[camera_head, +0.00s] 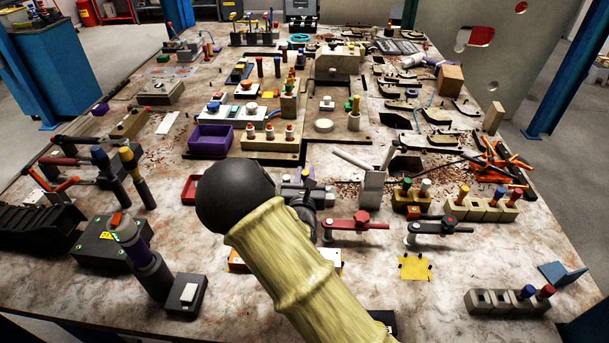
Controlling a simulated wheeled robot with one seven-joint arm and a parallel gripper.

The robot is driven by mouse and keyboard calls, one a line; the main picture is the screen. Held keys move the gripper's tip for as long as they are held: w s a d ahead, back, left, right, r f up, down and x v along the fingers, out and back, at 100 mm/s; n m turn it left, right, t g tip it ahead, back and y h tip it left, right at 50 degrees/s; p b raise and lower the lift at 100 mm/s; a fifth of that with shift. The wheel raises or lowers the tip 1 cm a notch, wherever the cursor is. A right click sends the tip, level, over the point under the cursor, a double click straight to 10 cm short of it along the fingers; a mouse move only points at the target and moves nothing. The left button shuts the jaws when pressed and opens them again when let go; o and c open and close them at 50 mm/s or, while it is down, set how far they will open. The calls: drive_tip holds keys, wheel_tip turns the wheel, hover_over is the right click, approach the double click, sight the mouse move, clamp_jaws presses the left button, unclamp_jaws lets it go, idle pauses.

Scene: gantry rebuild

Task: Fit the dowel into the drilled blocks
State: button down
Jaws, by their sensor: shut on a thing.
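A low grey drilled block (482,304) stands at the front right. A blue-topped peg (526,292) and a red-topped peg (545,293) stand at its right end, with open holes to their left. Behind it is a tan block row (478,212) with several coloured pegs. An olive block (407,203) beside it also holds capped pegs. My arm, in a yellowish sleeve with a black rounded joint, crosses the front middle. I cannot make out my gripper or anything in it. A grey and black part just beyond the sleeve is partly hidden and unclear.
A black box (112,243) and upright tools crowd the left. A yellow note (415,267) lies on mostly clear tabletop at the front right.

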drive_tip(key=shift+d, duration=0.2)
idle(0.6)
drive_tip(key=shift+a+f, duration=0.1)
drive_tip(key=shift+f, duration=0.5)
idle(1.3)
drive_tip(key=shift+f+b, duration=0.5)
drive_tip(key=shift+b, duration=0.05)
idle(0.3)
drive_tip(key=c, duration=1.2)
unclamp_jaws()
drive_tip(key=shift+r, duration=0.15)
wheel_tip(320, 180, up, 10)
drive_tip(key=shift+f, duration=0.1)
